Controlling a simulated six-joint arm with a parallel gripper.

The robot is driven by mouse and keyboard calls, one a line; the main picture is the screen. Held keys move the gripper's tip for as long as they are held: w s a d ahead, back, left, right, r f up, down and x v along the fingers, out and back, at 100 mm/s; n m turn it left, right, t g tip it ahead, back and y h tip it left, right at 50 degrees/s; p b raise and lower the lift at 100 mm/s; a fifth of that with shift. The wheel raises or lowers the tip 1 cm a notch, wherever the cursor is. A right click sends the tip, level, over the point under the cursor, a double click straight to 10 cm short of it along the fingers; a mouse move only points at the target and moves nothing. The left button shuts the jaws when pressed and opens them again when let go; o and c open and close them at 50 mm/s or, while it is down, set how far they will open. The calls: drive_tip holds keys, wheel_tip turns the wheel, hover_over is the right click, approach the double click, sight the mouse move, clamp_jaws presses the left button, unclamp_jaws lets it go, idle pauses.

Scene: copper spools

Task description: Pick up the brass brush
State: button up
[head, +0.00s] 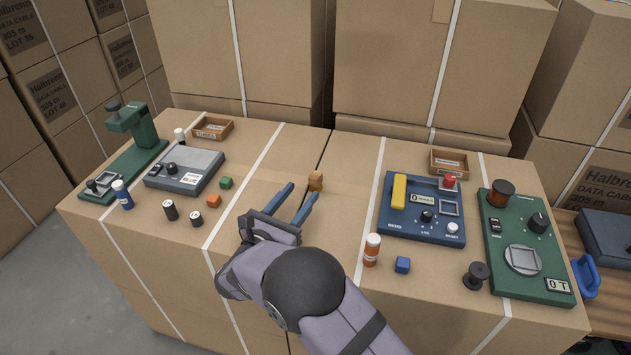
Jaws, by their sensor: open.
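My gripper (303,190) is open, its two blue fingers apart and pointing away over the middle of the box top, with nothing seen between them. A small tan-and-brown block-like thing (316,181) stands just beyond the right fingertip. It may be the brass brush, but it is too small to be sure. I cannot tell whether the fingertip touches it.
A blue panel (423,232) with a yellow bar, a green panel (555,272), an orange bottle (372,249) and a black spool (476,275) stand right. Tall cartons wall the back.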

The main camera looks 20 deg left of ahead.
sight(312, 179)
drive_tip(key=shift+p+x, duration=0.3)
drive_tip(key=shift+x, duration=2.85)
clamp_jaws()
